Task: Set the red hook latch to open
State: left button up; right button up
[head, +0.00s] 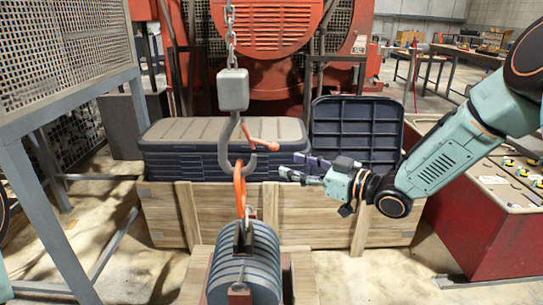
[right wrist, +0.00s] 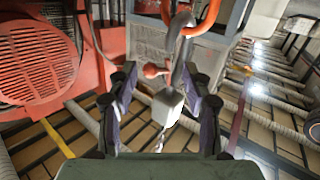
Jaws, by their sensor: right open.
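A grey hook (head: 226,150) hangs upright from a grey block (head: 233,90) on a chain. The red latch (head: 262,141) slopes from the hook's shank down to the right, ending in a round knob above the hook's tip. An orange sling (head: 240,188) loops through the hook. My right gripper (head: 290,165) is open and empty, just right of the hook and slightly below the knob. In the right wrist view, the red latch (right wrist: 155,70) shows between the open fingers (right wrist: 160,76), with no visible contact. My left gripper is not in view.
Below the sling stands a stack of grey round plates (head: 244,262). Behind are a wooden crate (head: 310,205), a closed dark case (head: 180,145) and an upright open lid (head: 355,130). A red-sided bench (head: 470,215) stands at the right, a mesh-guarded frame (head: 60,60) at the left.

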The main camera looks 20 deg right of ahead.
aim_at(275, 149)
jog(key=shift+w+d+r+n+y, duration=0.15)
jog(key=shift+w+r+n, duration=0.15)
jog(key=shift+r, duration=0.3)
jog(key=shift+w+d+r+n+y, duration=0.1)
jog(key=shift+w+r+n+y, duration=0.15)
jog(key=shift+r, duration=0.3)
jog(key=b+x, duration=0.2)
jog(key=x, duration=0.4)
jog(key=shift+w+f+b, duration=0.1)
jog(key=shift+f+b, duration=0.05)
jog(key=shift+b, duration=0.25)
jog(key=shift+w, duration=0.15)
jog(key=shift+w+a, duration=0.15)
jog(key=shift+a, duration=0.25)
jog(key=shift+d, duration=0.2)
jog(key=shift+c, duration=1.2)
jog(key=shift+a, duration=0.1)
jog(key=c, duration=0.3)
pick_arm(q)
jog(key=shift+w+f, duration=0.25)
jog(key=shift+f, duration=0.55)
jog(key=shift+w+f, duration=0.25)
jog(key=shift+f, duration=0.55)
pick_arm(e)
grip_shut()
